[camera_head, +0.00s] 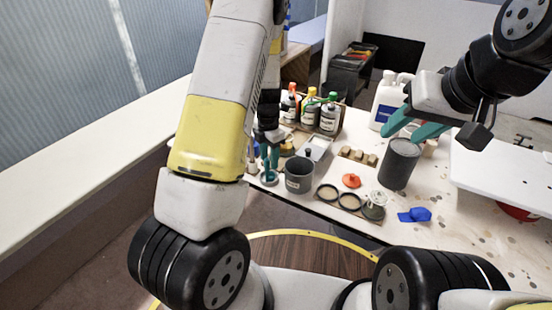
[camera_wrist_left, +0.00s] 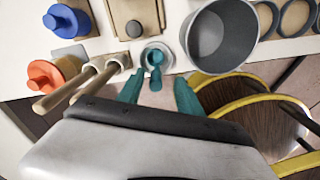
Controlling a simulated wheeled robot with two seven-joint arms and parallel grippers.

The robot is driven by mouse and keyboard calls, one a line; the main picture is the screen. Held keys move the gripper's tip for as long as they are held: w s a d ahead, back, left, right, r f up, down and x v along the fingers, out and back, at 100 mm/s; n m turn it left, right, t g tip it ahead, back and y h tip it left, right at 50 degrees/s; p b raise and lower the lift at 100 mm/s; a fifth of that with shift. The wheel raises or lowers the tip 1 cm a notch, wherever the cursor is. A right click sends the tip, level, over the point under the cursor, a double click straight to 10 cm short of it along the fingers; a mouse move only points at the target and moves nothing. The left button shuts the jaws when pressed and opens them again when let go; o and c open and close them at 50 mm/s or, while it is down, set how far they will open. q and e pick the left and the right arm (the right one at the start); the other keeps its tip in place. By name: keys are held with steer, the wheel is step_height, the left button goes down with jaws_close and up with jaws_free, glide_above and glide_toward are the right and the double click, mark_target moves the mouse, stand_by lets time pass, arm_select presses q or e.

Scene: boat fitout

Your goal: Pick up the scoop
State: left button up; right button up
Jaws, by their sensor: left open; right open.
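A small teal tool (camera_wrist_left: 155,70), which may be the scoop, stands in a pale round holder (camera_wrist_left: 165,50) at the table edge in the left wrist view. Its lower part is hidden in the holder. My left gripper (camera_wrist_left: 160,92) is open, with one finger on each side of the tool and apart from it; in the head view the gripper (camera_head: 269,156) is over the holder. My right gripper (camera_head: 413,128) is open just above a dark grey cylinder (camera_head: 400,165). A blue piece (camera_head: 414,215), too small to identify surely, lies on the table.
A grey cup (camera_head: 299,174) stands right of the holder; wooden handles (camera_wrist_left: 75,88) lean at its left in the wrist view. Black rings (camera_head: 339,196), an orange lid (camera_head: 351,180), bottles (camera_head: 309,115) and a white board (camera_head: 500,170) are around. The front right table is mostly clear.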

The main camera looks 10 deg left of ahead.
mark_target(268, 169)
arm_select(q)
steer(key=f, duration=0.5)
steer(key=shift+a+f, duration=0.3)
steer(key=shift+f, duration=0.05)
steer(key=shift+w, duration=0.1)
jaws_close()
